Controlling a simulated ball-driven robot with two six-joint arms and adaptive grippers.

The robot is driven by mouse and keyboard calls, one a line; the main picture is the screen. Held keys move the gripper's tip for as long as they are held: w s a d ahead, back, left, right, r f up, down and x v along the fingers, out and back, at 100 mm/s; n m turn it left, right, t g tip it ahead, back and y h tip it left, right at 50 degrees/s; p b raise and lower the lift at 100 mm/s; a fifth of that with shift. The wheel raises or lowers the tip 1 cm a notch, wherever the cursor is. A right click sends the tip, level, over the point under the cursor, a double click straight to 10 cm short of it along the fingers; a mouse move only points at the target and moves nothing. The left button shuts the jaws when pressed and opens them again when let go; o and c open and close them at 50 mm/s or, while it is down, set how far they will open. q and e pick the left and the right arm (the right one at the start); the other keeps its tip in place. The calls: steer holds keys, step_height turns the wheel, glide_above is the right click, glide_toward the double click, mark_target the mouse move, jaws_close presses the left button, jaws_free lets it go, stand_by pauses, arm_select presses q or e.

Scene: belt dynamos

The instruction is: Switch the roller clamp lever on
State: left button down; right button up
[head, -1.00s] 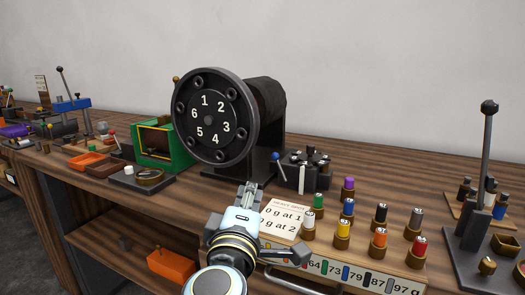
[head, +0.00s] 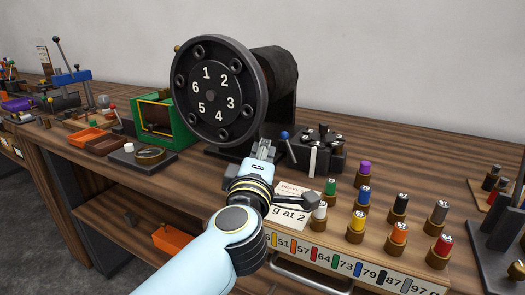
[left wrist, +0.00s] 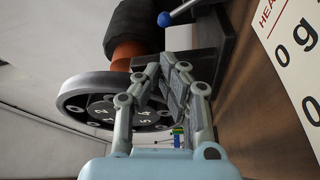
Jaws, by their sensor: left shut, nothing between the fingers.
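A black drum machine with a round numbered faceplate (head: 213,92) stands on the bench. A short lever with a blue ball knob (head: 284,135) shows at its lower right, leaning up and left; no label marks it as the roller clamp lever. Its blue ball also shows at the top of the left wrist view (left wrist: 165,18). My left gripper (head: 264,148) is shut and empty, just left of and slightly below the blue ball in the head view, apparently apart from it. In the left wrist view its fingers (left wrist: 165,72) lie in front of the faceplate. My right gripper is out of view.
Weights with coloured tops (head: 357,228) stand right of my arm on a labelled rack. A paper card (head: 290,212) lies partly behind my wrist. A black block with pegs (head: 318,155) stands right of the blue ball. A green box (head: 180,128) stands left of the machine.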

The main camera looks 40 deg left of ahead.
mark_target(289, 149)
arm_select(q)
steer(key=x, duration=0.6)
steer(key=shift+w, duration=0.15)
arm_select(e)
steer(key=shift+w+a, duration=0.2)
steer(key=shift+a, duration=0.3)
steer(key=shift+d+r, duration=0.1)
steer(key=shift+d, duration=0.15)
arm_select(q)
steer(key=shift+d+r+m, duration=0.1)
steer(key=shift+m, duration=0.2)
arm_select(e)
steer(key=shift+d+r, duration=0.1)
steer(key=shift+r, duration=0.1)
